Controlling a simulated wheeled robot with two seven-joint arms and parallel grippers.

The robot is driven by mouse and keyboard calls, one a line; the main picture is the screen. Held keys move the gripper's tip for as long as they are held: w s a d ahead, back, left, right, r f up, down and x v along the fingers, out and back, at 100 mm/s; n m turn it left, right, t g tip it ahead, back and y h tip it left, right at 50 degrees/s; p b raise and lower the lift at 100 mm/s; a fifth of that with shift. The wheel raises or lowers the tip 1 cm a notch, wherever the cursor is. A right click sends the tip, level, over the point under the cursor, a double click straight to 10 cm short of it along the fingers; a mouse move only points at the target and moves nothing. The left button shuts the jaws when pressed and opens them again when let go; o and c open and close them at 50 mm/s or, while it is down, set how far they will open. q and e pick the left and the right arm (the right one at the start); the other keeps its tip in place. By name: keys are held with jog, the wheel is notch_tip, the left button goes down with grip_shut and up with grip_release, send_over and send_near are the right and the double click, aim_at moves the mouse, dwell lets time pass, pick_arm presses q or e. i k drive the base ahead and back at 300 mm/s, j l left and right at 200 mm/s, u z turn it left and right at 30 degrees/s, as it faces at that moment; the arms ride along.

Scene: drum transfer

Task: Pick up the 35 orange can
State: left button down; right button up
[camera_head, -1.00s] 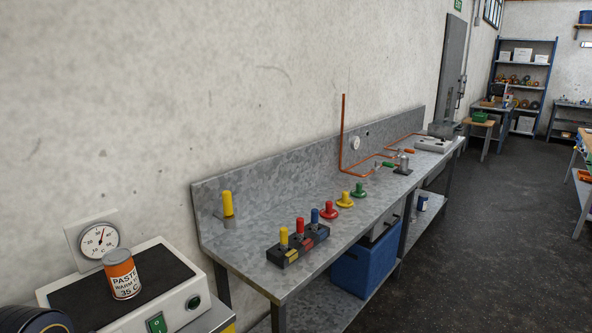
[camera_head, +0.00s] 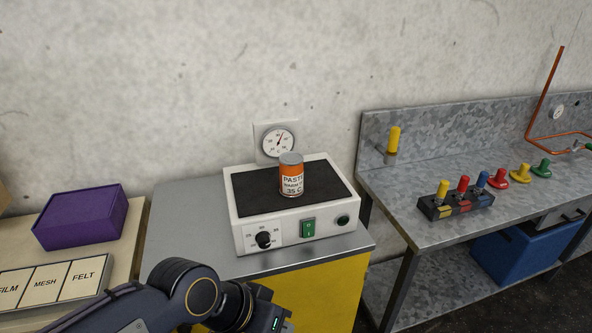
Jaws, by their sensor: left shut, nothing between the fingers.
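The orange can (camera_head: 291,177) has a grey lid and a white label reading "PASTE WARM 35 C". It stands upright on the black top of a white hot plate (camera_head: 270,238), which sits on a grey cabinet with a yellow front. My left gripper (camera_head: 276,318) is at the bottom of the view, in front of the cabinet and below the can, apart from it. Its fingers are partly cut off by the lower edge, and it is shut and empty. My right gripper is not in view.
A round dial gauge (camera_head: 278,142) is on the wall behind the hot plate. A purple box (camera_head: 81,217) and labelled tiles (camera_head: 51,282) lie on the left table. A metal bench (camera_head: 420,220) with coloured handled pieces stands to the right, past a gap.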

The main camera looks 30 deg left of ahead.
aim_at(291, 163)
jog(key=u, duration=0.4)
jog(key=i+j+u, duration=0.1)
jog(key=u, duration=0.7)
jog(key=i+u, duration=0.1)
jog(key=u, duration=0.7)
jog(key=i+l+u, duration=0.1)
jog(key=i, duration=0.3)
jog(key=l, duration=0.1)
